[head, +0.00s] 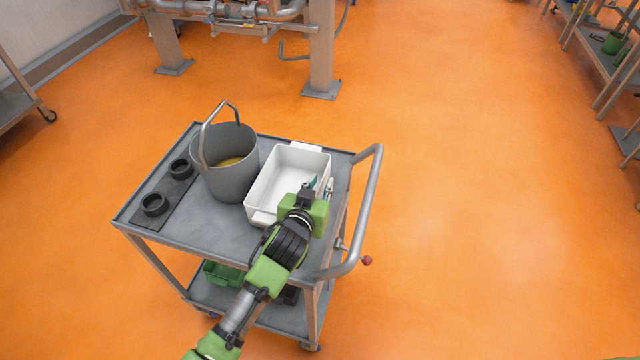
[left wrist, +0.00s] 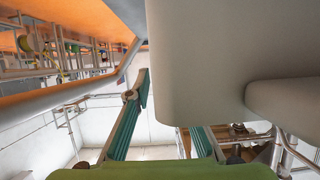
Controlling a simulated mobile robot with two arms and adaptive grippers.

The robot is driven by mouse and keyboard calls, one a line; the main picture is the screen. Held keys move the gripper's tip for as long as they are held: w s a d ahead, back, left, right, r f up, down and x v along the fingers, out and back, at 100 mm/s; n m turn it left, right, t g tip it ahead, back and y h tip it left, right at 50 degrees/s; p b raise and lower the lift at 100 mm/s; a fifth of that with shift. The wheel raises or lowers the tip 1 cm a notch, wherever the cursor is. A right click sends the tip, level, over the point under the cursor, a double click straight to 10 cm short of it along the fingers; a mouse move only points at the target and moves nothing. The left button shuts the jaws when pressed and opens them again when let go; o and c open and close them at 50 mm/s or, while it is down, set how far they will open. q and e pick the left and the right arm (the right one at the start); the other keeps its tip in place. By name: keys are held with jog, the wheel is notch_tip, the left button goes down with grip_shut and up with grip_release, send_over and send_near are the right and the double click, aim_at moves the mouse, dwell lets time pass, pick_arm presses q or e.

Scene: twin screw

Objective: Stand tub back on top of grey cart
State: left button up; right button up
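The white tub (head: 262,196) is a rectangular open box standing upright on the top shelf of the grey cart (head: 215,226), toward the handle side. My left gripper (head: 319,186) is at the tub's right side. Its teal fingers are spread apart, one near the inside of the tub wall and one outside it; contact is not clear. In the left wrist view the tub (left wrist: 205,60) fills the upper right and hides part of one finger of the left gripper (left wrist: 166,105). My right gripper is not in view.
A grey bucket (head: 228,178) with a raised handle stands left of the tub, with yellowish contents. A dark mat with two black rings (head: 154,204) lies at the cart's left end. The cart's handle (head: 371,205) rises at the right. Orange floor around is open.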

pick_arm(q)
jog(key=shift+r, duration=0.2)
jog(key=shift+s+a, duration=0.1)
jog(key=shift+s, duration=0.3)
jog(key=v, duration=1.1)
jog(key=shift+r+b, duration=0.2)
jog(key=shift+b, duration=0.1)
jog(key=shift+s+f, duration=0.1)
